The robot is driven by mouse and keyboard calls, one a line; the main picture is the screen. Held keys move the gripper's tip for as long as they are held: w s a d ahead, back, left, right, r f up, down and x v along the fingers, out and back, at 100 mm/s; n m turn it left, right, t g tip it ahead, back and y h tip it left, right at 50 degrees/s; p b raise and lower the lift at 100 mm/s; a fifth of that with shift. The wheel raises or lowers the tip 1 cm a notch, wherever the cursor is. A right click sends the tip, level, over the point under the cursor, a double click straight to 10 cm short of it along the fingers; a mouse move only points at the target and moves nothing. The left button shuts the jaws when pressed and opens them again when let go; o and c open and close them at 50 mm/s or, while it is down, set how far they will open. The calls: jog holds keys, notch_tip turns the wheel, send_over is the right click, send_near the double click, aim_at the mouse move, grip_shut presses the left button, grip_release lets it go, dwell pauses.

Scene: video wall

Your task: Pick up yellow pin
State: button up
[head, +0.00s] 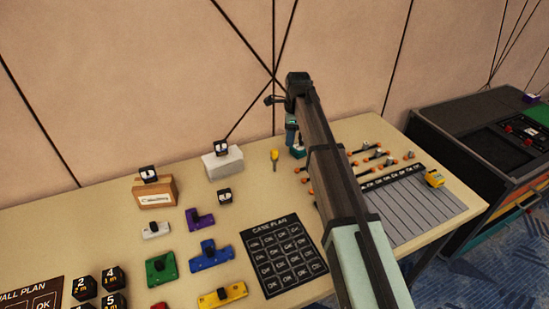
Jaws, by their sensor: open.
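The yellow pin (275,157) stands out as a small yellow head on a thin darker stem, on the beige table left of my arm in the head view. My gripper (294,146) hangs down from the far end of my arm, just right of the pin and apart from it. It is open, with nothing seen between its fingers. The fingertips are small and partly hidden by my arm.
A white block (223,163) and wooden box (155,192) stand left. A black card grid (284,257) lies in front.

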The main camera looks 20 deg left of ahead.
aim_at(275, 158)
jog(key=s+a+r+m+g, duration=0.1)
jog(key=s+a+m, duration=0.1)
jog(key=a, duration=0.1)
jog(key=shift+y, duration=0.3)
jog(key=f, duration=0.4)
jog(key=a+f, duration=0.1)
jog(key=f, duration=0.3)
jog(key=a+f, duration=0.1)
jog(key=f, duration=0.3)
jog(key=shift+s+f, duration=0.3)
jog(key=shift+f, duration=0.1)
jog(key=shift+d, duration=0.1)
jog(key=c, duration=1.1)
